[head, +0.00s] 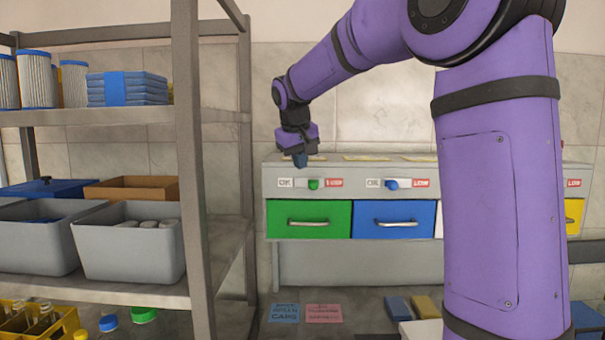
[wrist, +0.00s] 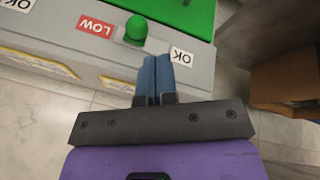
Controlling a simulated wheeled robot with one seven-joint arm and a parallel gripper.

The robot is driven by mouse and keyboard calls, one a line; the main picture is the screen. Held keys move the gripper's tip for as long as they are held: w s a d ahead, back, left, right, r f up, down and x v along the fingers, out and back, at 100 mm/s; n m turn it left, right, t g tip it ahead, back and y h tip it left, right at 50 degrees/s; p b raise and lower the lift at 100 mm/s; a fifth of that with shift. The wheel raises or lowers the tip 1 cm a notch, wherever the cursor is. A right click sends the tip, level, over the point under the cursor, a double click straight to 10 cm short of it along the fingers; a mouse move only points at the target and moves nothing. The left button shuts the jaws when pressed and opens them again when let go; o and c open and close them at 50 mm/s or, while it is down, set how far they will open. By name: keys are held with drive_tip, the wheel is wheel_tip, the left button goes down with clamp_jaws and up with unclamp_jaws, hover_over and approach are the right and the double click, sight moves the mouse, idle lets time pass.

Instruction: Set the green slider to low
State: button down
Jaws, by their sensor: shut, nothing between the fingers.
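The green slider's round knob (head: 313,184) stands in its slot on the feeder front, above the green drawer (head: 309,219). It is right of the slot's middle, nearer the red LOW label (head: 335,182) than the white OK label (head: 285,182). In the wrist view the knob (wrist: 135,29) also lies nearer the LOW label (wrist: 95,25). My gripper (head: 300,161) is shut and empty, above the feeder's front edge. In the wrist view its blue fingers (wrist: 155,68) are together, on the OK side of the knob and apart from it.
To the right, a blue slider knob (head: 391,184) sits above a blue drawer (head: 393,220). A grey shelf (head: 190,150) with bins stands at the left. My arm hides part of the feeder's right side.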

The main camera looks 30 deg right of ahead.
drive_tip(key=v, duration=0.8)
drive_tip(key=shift+d, duration=0.2)
drive_tip(key=shift+s, duration=0.15)
